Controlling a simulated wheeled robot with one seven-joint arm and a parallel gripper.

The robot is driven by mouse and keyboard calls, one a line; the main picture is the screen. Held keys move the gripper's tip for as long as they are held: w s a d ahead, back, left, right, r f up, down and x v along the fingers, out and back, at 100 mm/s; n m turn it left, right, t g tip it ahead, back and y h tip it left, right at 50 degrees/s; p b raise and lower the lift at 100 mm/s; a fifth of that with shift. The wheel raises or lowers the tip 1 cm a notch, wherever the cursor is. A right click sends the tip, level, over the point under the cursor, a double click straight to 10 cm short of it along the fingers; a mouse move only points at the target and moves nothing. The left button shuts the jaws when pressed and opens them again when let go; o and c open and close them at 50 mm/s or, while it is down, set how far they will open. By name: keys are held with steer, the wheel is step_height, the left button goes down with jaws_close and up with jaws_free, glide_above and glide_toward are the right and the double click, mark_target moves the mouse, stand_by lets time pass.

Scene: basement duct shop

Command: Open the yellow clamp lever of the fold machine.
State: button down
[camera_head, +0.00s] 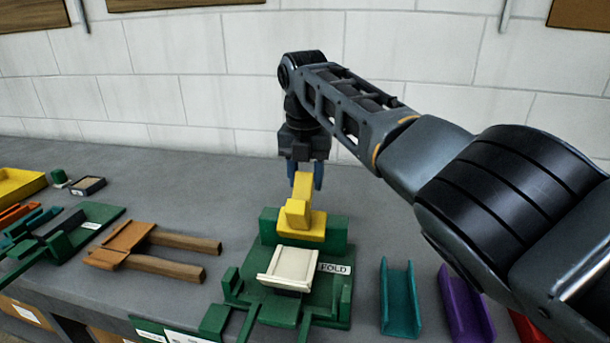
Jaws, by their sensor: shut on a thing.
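The green fold machine (318,292) stands on the grey bench near the bottom centre, with a white label reading FOLD. Its yellow clamp lever (303,186) rises upright from a yellow block at the back of the machine. A cream folded piece (288,264) lies on the machine in front of that block. My gripper (305,180) points down from above, with its blue fingers at the top of the lever. It is shut on the lever; the lever hides part of the fingers.
Another green machine (88,222) is farther left. A teal channel (399,299) and a purple channel (465,305) lie to the right. Bench behind the machine is clear up to the white block wall.

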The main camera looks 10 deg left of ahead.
steer(key=shift+s+d+f, duration=0.1)
steer(key=shift+s+f, duration=0.05)
steer(key=shift+f, duration=0.3)
stand_by(0.5)
steer(key=c, duration=0.9)
jaws_free()
steer(key=shift+o, duration=1.2)
steer(key=shift+r, duration=0.15)
steer(key=shift+s+r+b, duration=0.15)
steer(key=shift+r+b, duration=0.15)
steer(key=shift+r, duration=1.65)
steer(key=shift+s+r+b, duration=0.1)
steer(key=shift+r+b, duration=0.2)
steer(key=shift+r, duration=1.65)
steer(key=shift+c, duration=0.4)
